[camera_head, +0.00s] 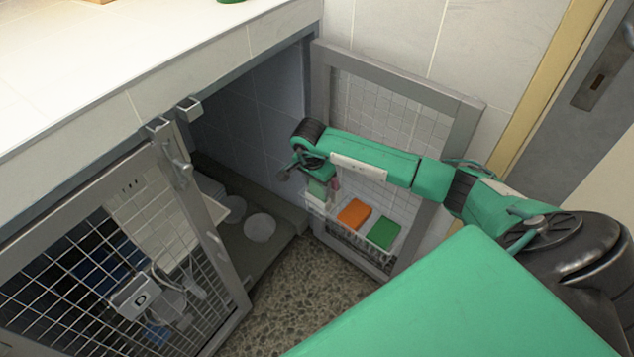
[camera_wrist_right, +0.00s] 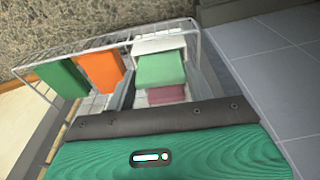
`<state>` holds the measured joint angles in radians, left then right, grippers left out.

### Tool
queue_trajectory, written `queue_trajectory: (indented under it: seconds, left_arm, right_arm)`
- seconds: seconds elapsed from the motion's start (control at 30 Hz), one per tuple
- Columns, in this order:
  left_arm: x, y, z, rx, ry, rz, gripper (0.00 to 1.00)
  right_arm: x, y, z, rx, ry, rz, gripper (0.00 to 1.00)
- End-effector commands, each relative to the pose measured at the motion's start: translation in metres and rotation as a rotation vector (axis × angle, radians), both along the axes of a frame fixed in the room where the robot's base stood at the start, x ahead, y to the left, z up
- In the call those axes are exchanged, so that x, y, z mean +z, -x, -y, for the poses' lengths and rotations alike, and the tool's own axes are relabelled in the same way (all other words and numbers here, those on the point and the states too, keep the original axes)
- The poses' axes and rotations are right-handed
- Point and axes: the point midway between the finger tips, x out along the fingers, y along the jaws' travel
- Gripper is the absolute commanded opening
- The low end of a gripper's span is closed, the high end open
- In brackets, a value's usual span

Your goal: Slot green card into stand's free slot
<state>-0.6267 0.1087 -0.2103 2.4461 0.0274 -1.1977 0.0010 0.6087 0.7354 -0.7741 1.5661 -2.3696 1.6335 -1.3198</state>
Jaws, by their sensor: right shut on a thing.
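My right gripper (camera_head: 303,172) reaches in front of the open kennel door at the right. In the wrist view its fingers (camera_wrist_right: 162,88) are shut on the pale green card (camera_wrist_right: 162,68), which also shows in the head view (camera_head: 317,188). The stand is a wire rack (camera_wrist_right: 85,47) low on the door's mesh; it also shows in the head view (camera_head: 362,245). It holds an orange card (camera_wrist_right: 101,70) and a darker green card (camera_wrist_right: 62,78). The held card is at the rack's end beside the orange one; I cannot tell whether it is inside a slot. My left gripper is out of view.
A pink piece (camera_wrist_right: 166,93) and a white piece (camera_wrist_right: 158,44) show beside the held card. The open door's grey frame (camera_head: 462,125) surrounds the rack. A second mesh door (camera_head: 190,200) stands at left. Round pale bowls (camera_head: 260,227) sit on the kennel floor. Pebbled floor (camera_head: 300,290) lies below.

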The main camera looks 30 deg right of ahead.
Motion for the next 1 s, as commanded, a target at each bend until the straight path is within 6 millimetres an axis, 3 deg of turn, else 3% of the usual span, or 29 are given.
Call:
queue_trajectory:
  seconds: [0.5,0.53,0.63,1.0]
  left_arm:
    - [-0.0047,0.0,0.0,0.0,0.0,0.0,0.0]
    - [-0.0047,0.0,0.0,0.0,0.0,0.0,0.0]
    - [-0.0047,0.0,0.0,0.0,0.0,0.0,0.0]
    - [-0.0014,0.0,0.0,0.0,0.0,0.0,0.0]
  right_arm:
    - [-0.0063,-0.0002,0.0003,-0.001,0.0,0.0,0.32]
    - [-0.0063,-0.0002,0.0003,0.0,0.0,0.0,0.58]
    - [-0.0062,-0.0002,0.0003,0.0,0.0,0.0,0.77]
    - [-0.0018,-0.0004,0.0012,-0.001,0.001,0.0,0.79]
